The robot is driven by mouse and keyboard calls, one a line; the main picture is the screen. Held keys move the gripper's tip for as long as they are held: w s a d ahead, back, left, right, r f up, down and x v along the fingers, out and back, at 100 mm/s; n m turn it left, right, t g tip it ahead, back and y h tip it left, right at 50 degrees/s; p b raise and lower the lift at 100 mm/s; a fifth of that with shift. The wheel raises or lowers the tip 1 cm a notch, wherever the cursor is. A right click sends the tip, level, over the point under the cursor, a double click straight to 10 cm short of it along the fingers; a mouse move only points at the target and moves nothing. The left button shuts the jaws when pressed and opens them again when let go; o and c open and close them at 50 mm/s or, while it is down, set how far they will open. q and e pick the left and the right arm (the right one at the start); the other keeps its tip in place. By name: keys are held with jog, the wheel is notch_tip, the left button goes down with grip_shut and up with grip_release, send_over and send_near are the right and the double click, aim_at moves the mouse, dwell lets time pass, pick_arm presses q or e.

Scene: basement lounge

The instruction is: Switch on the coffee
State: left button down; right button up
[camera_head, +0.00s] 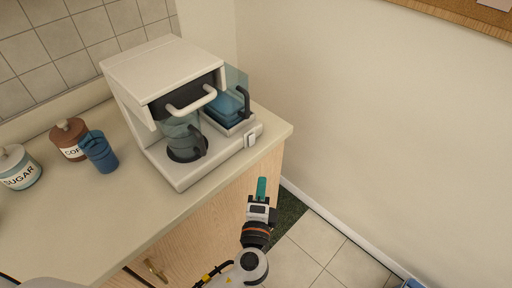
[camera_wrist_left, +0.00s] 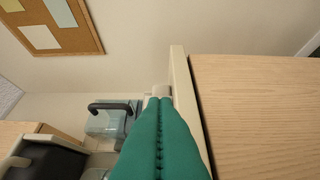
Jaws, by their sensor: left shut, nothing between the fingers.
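The white coffee machine (camera_head: 170,75) stands on the counter in the head view. A pale rocker switch (camera_head: 250,140) is on the front of its base, at the right. A glass carafe (camera_head: 183,138) with a dark handle sits in the left bay, and a blue one (camera_head: 226,108) sits in the right bay. My left gripper (camera_head: 261,188) is shut and empty, below and in front of the switch, beyond the counter's front edge. In the left wrist view its green fingers (camera_wrist_left: 158,140) are pressed together, with the counter edge (camera_wrist_left: 190,110) close beside them. My right gripper is not in view.
A blue cup (camera_head: 99,152), a brown coffee canister (camera_head: 70,138) and a sugar canister (camera_head: 18,168) stand left of the machine. The wooden cabinet front (camera_head: 190,225) drops below the counter (camera_head: 120,210). A wall is at the right. The tiled floor (camera_head: 315,245) is open.

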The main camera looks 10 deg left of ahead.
aim_at(256, 153)
pick_arm(q)
jog(key=w+a+p, duration=0.1)
jog(key=w, duration=0.3)
jog(key=w+a+p, duration=0.1)
jog(key=w, duration=0.3)
jog(key=w+p, duration=0.2)
jog(key=w, duration=0.1)
jog(key=shift+w+a+r, duration=0.1)
jog(key=shift+w+a, duration=0.65)
jog(key=shift+a, duration=0.2)
jog(key=shift+f, duration=0.2)
jog(key=shift+w+f+n+y+b, duration=0.1)
jog(key=shift+w+n+y+b, duration=0.05)
jog(key=shift+n+y+b, duration=0.2)
jog(key=shift+a+r+y, duration=0.1)
jog(key=shift+r+y, duration=0.1)
jog(key=shift+y, duration=0.15)
jog(key=shift+w, duration=0.1)
